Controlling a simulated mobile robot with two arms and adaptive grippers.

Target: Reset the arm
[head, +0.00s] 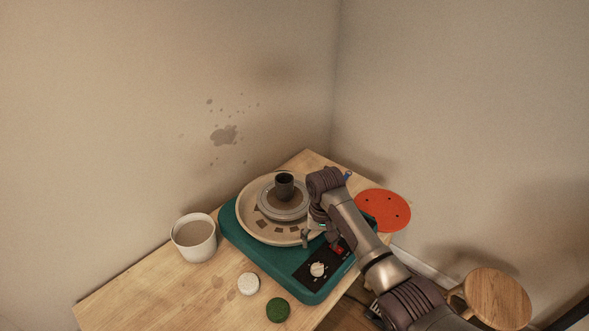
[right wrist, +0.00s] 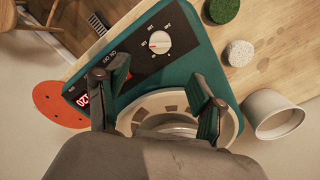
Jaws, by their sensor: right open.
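My right arm reaches in from the lower right in the head view, and its gripper (head: 306,236) hangs over the front right part of the pottery wheel's cream basin. In the right wrist view the right gripper (right wrist: 160,110) is open, its two dark fingers wide apart with nothing between them. The green pottery wheel (head: 240,240) stands on the wooden table. A dark cup-shaped pot (head: 284,187) sits upright on the grey wheel head (head: 268,207), clear of the gripper. My left gripper is not in view.
A white bucket (head: 194,240) stands left of the wheel. A white round sponge (head: 248,284) and a green one (head: 278,310) lie in front. A red disc (head: 384,210) lies at the right edge. A wooden stool (head: 498,298) stands lower right. Walls close off the back.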

